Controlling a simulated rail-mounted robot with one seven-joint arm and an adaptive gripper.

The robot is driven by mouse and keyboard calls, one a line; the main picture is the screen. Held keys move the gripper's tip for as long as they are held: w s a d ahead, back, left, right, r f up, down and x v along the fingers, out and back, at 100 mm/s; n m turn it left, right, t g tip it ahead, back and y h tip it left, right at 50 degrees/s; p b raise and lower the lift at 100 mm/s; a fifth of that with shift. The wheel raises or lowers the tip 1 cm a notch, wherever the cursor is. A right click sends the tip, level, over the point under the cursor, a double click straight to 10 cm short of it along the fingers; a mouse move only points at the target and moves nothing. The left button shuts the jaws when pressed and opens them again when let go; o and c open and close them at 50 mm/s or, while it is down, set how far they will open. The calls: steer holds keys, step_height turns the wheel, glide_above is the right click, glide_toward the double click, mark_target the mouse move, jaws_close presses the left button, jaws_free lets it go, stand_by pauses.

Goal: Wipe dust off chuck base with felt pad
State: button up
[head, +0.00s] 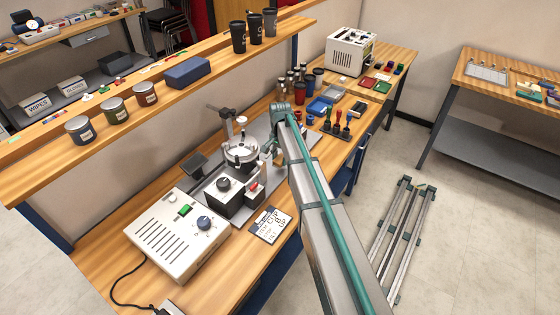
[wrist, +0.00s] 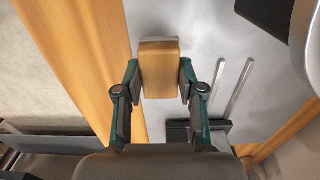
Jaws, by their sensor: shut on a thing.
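My gripper (wrist: 159,82) is shut on a wooden block (wrist: 159,62) in the wrist view, one finger on each side. A pale grey strip shows at the block's far edge; its underside is hidden, so I cannot tell whether it touches anything. In the head view, the chuck base (head: 240,152) is a round silver part on the marking machine (head: 228,198). My arm reaches to just right of it, and the arm mostly hides the gripper and block there. Dust is too small to make out.
A white control box (head: 165,240) and a printed card (head: 268,226) stand near the machine. A raised shelf (head: 215,75) with jars runs along the back.

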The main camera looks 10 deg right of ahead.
steer(key=shift+r+p, duration=0.8)
steer(key=shift+r, duration=1.35)
